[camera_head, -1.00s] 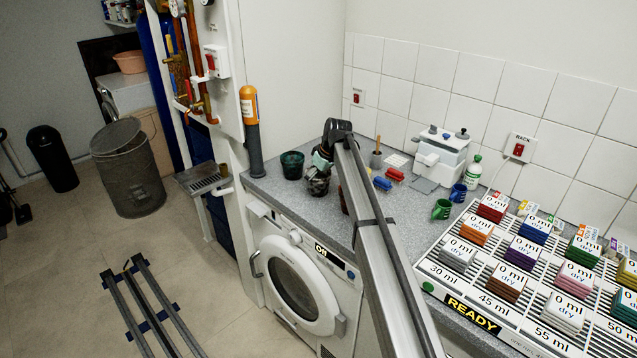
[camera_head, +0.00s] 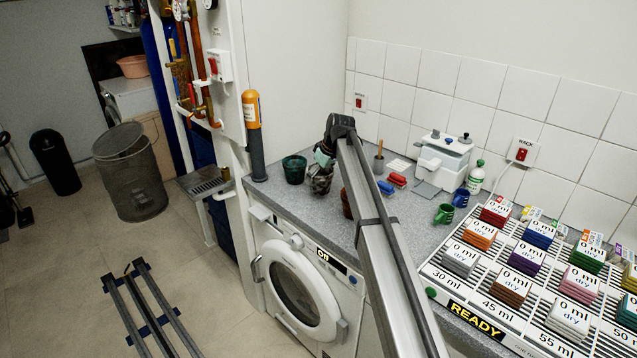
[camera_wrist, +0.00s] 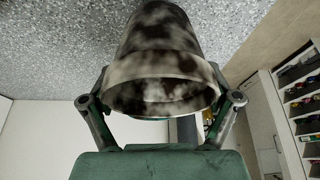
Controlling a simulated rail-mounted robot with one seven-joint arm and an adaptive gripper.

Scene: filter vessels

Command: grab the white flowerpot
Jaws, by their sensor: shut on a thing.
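The white flowerpot (camera_wrist: 165,45) is mottled with dark patches and fills the upper middle of the wrist view, its open rim towards the camera. My gripper (camera_wrist: 160,88) is shut on it, one finger on each side. In the head view the pot (camera_head: 320,181) hangs below my gripper (camera_head: 323,163) at the back left of the counter, partly hidden by the gripper and arm. Whether its base touches the counter cannot be told.
A dark green pot (camera_head: 294,168) stands close to the left of the held pot. A brown pot (camera_head: 346,204) is partly behind my arm. Blue and red blocks (camera_head: 397,180), green and blue mugs (camera_head: 444,214) and a rack (camera_head: 455,285) stand to the right on the grey counter (camera_head: 275,195).

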